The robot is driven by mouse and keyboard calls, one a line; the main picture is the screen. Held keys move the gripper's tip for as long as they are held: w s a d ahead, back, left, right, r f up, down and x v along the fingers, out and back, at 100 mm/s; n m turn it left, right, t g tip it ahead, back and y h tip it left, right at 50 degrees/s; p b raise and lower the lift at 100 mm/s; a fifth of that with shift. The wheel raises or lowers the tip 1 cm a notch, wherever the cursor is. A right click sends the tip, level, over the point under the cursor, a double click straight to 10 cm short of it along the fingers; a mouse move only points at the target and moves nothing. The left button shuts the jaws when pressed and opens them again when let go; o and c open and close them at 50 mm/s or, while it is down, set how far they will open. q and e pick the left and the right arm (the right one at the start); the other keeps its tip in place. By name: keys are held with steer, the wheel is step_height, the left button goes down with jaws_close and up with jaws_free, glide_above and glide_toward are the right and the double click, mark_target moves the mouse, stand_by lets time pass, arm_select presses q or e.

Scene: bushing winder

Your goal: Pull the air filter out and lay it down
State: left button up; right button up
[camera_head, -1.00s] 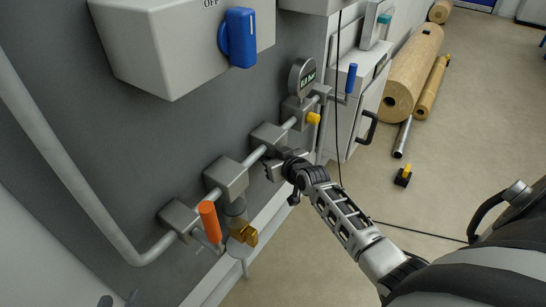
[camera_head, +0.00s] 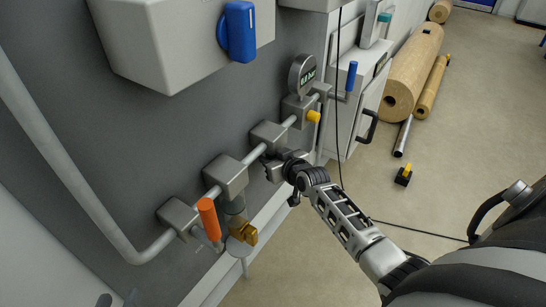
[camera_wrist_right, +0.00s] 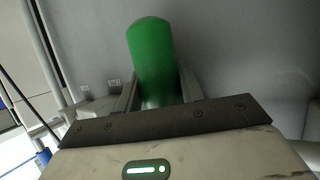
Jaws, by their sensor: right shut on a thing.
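In the head view my right gripper (camera_head: 274,166) is just below a grey block (camera_head: 268,135) on the wall pipe. My left gripper is not in view.
A round gauge (camera_head: 302,75) and yellow knob (camera_head: 313,116) are to the right. A grey box with blue switch (camera_head: 238,32) overhangs.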

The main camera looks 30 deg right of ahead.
steer(key=shift+f+b, duration=1.1)
steer(key=shift+f, duration=0.35)
steer(key=shift+s+r, duration=0.1)
